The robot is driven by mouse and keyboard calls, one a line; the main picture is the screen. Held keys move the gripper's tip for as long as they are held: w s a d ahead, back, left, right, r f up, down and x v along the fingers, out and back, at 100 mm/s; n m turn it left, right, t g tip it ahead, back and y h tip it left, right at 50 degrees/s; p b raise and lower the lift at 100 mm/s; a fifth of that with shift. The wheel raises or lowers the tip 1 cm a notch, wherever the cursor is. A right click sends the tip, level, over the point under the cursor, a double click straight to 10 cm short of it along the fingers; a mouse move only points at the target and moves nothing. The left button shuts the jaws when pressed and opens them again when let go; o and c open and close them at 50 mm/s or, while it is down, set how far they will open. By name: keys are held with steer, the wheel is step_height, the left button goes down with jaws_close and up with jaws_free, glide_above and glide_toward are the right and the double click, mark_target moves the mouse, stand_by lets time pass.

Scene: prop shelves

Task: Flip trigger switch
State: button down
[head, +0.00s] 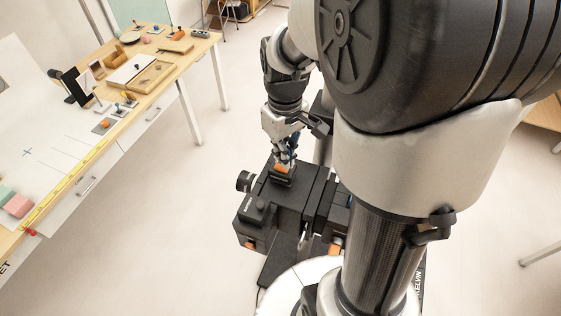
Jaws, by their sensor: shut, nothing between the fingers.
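Small devices stand on the table at the left of the head view. One is a grey square plate with an orange patch (103,124). Just behind it are small upright pieces with dark bases (118,109). They are too small for me to tell which is the trigger switch. My gripper (284,164) points down, close above the dark top of my own base, far to the right of the table. It is shut and empty. An orange patch shows at its tips. Its fingertips are partly hard to make out.
The long table (60,190) holds a wooden tray (152,75), a black upright frame (76,86), a yellow ruler strip (70,180), and pink (18,205) and green blocks. Its drawers face me. Clear floor (190,200) lies between the table and my base.

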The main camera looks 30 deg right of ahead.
steer(key=shift+r+p, duration=1.5)
steer(key=shift+r, duration=0.7)
steer(key=shift+f, duration=0.1)
